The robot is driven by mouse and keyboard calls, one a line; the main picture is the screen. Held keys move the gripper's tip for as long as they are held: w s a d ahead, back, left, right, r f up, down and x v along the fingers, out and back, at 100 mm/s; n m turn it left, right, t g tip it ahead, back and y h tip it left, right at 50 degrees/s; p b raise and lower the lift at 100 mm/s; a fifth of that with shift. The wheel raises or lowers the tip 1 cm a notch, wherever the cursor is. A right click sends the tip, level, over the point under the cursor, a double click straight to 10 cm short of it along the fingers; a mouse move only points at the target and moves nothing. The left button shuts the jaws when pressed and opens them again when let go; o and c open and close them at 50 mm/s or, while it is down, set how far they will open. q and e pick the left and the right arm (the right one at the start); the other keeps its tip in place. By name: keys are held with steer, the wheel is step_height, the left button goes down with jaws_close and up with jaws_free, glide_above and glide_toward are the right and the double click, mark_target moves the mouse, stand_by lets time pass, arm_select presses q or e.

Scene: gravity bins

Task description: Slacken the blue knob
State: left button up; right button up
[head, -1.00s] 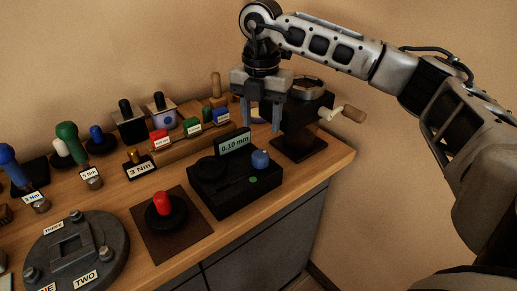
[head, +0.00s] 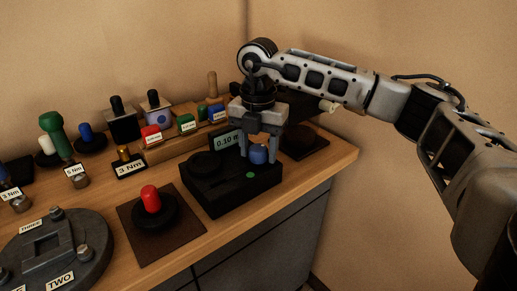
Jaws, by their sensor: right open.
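The blue knob (head: 258,154) stands on the right part of a black box (head: 225,197) with a small display (head: 227,140) that reads about 0.10. My right gripper (head: 259,158) points down over the box, with one finger on each side of the knob. The jaws are open, and I cannot tell whether either finger touches the knob. The gripper partly covers the display's right end. My left gripper is not in view.
A red knob (head: 151,198) stands on a brown plate (head: 178,233) to the left. A round grey fixture (head: 35,262) with labels is at the front left. Several labelled tools and blocks line the back. Bare bench (head: 325,168) lies to the right.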

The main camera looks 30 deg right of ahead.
steer(key=c, duration=0.9)
steer(key=n, duration=0.3)
steer(key=shift+n, duration=0.4)
steer(key=shift+c, duration=0.2)
steer(key=n, duration=0.3)
steer(key=shift+n, duration=0.3)
steer(key=shift+f+n, duration=0.1)
steer(key=shift+n, duration=0.5)
steer(key=n, duration=0.6)
steer(key=shift+f, duration=0.1)
